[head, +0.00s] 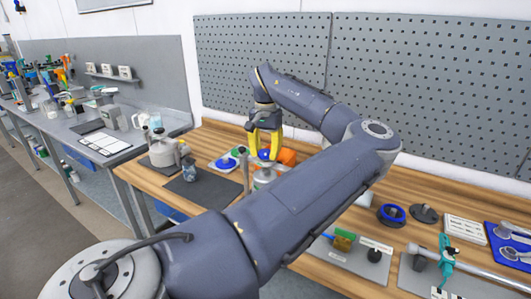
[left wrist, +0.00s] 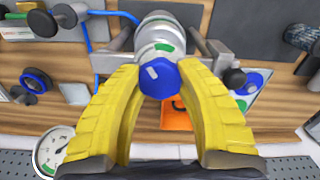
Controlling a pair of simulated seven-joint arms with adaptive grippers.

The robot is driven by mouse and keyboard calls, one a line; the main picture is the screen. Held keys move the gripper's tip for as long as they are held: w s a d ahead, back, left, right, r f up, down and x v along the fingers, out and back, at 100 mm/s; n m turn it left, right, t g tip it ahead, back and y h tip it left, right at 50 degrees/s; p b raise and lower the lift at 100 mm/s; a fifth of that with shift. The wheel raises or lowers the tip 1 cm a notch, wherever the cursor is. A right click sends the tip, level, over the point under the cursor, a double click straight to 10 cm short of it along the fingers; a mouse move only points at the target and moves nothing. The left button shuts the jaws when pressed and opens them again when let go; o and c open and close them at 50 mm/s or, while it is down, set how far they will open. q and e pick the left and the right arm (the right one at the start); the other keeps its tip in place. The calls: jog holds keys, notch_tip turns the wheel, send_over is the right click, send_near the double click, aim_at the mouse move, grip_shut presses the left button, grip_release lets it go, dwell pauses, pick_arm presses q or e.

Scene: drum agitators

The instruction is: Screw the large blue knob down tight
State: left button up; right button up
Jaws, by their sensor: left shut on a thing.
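The large blue knob (left wrist: 173,79) sits on top of a silver cylindrical body with a green patch (left wrist: 160,42). In the head view the knob (head: 264,155) shows only as a small blue spot between the yellow fingers. My left gripper (head: 264,153) points down over it, with its two yellow fingers shut on the knob, one on each side. In the left wrist view the fingers (left wrist: 160,78) curve in to the knob's sides. The arm hides part of the silver body (head: 264,176) in the head view. My right gripper is not in view.
An orange block (head: 287,157) is close behind the knob, on its right. A blue-and-white piece (head: 223,163) lies to its left. A blue ring (head: 391,214) and other fittings lie on the right of the wooden table. A pegboard (head: 430,90) stands behind.

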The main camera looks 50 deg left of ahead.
aim_at(265, 152)
pick_arm(q)
jog(key=m, duration=0.6)
jog(key=shift+r+m, duration=0.1)
jog(key=shift+m, duration=0.3)
dwell(0.4)
jog(key=o, duration=1.3)
jog(key=shift+r, duration=6)
